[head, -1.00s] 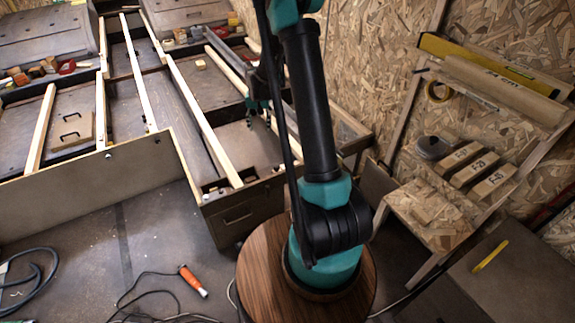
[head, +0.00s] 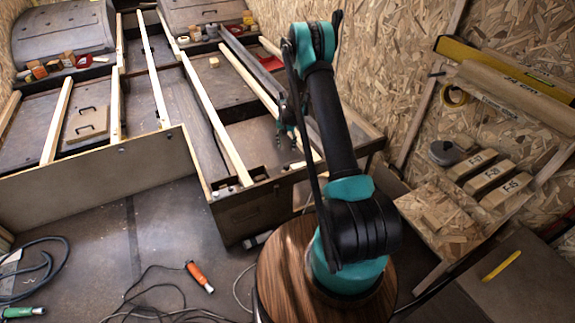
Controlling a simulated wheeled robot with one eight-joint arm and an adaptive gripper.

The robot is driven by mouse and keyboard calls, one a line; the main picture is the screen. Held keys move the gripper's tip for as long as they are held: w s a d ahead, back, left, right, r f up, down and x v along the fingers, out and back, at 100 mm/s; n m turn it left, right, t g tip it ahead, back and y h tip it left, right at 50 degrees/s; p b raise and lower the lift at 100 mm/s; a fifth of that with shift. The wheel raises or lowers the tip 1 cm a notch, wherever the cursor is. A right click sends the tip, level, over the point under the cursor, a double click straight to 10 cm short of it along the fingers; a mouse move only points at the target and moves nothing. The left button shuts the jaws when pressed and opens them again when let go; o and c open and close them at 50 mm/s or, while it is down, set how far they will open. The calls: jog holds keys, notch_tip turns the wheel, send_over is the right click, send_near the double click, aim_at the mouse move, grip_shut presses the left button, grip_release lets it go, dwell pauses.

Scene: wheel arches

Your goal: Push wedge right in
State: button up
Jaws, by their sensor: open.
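No piece can be picked out for certain as the wedge. A small pale wood block (head: 214,62) lies on a dark panel of the bed frame in the head view. Labelled wooden blocks (head: 490,176) lie in a row on the right-hand shelf. My gripper (head: 287,142) is open, small and partly hidden behind my own arm. It is over the right front part of the bed frame, near a pale slat (head: 218,124). Whether it touches anything there cannot be made out.
The bed frame's front board (head: 100,178) and dark side rail (head: 270,85) bound the work area. Wheel arches (head: 62,30) stand at the back. An orange-handled tool (head: 199,277) and cables lie on the floor. A chipboard wall and shelf (head: 440,222) stand at the right.

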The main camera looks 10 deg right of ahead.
aim_at(287, 165)
notch_tip(287, 165, down, 13)
jog(key=shift+f, duration=0.2)
dwell(0.4)
grip_shut()
